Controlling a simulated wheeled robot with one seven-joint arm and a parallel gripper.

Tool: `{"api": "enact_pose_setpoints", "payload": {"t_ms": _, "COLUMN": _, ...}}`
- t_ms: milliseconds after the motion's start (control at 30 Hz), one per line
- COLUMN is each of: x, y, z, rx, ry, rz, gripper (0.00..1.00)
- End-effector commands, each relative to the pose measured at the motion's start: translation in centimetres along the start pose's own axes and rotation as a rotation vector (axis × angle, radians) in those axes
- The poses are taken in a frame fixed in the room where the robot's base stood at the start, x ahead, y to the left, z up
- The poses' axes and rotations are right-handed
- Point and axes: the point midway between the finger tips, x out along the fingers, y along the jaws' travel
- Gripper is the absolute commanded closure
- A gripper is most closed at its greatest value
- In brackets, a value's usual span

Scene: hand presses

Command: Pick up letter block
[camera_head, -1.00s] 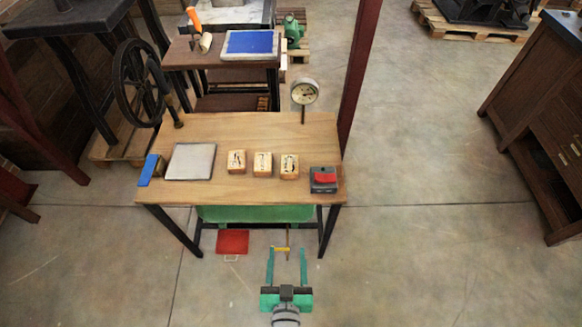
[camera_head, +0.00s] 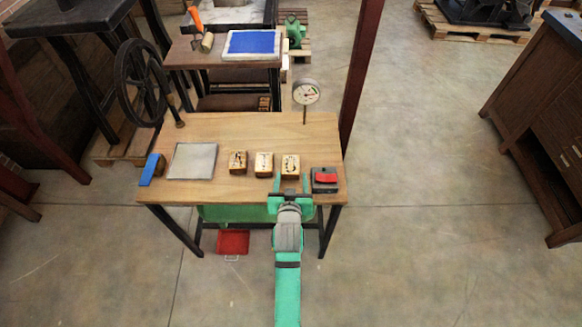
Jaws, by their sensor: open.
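Three wooden letter blocks with dark marks on top stand in a row on the wooden table (camera_head: 225,193): a left block (camera_head: 238,161), a middle block (camera_head: 264,164) and a right block (camera_head: 290,164). My gripper (camera_head: 291,180) is open and empty at the table's front edge. Its two green fingers point toward the right block, one toward each side of it. The fingertips are close to that block's near side; I cannot tell their height or whether they touch it.
A black and red box (camera_head: 324,180) stands close to the right of my gripper. A dial gauge (camera_head: 306,93) stands at the back edge. The table's middle back is clear.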

Motion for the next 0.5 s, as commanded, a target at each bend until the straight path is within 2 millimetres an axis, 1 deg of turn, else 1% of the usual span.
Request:
{"api": "enact_pose_setpoints", "payload": {"t_ms": 33, "x": 0.9, "y": 0.0, "z": -0.1, "rx": 0.0, "ry": 0.0, "rz": 0.0, "gripper": 0.42}}
{"api": "enact_pose_setpoints", "payload": {"t_ms": 133, "x": 2.2, "y": 0.0, "z": -0.1, "rx": 0.0, "ry": 0.0, "rz": 0.0, "gripper": 0.42}}
{"api": "enact_pose_setpoints", "payload": {"t_ms": 200, "x": 2.9, "y": 0.0, "z": 0.0, "rx": 0.0, "ry": 0.001, "rz": 0.0, "gripper": 0.42}}
{"api": "enact_pose_setpoints", "payload": {"t_ms": 367, "x": 3.7, "y": -0.1, "z": 0.0, "rx": 0.0, "ry": 0.0, "rz": -0.001, "gripper": 0.42}}
{"api": "enact_pose_setpoints", "payload": {"t_ms": 500, "x": 5.3, "y": -0.3, "z": 0.0, "rx": 0.001, "ry": 0.0, "rz": -0.001, "gripper": 0.42}}
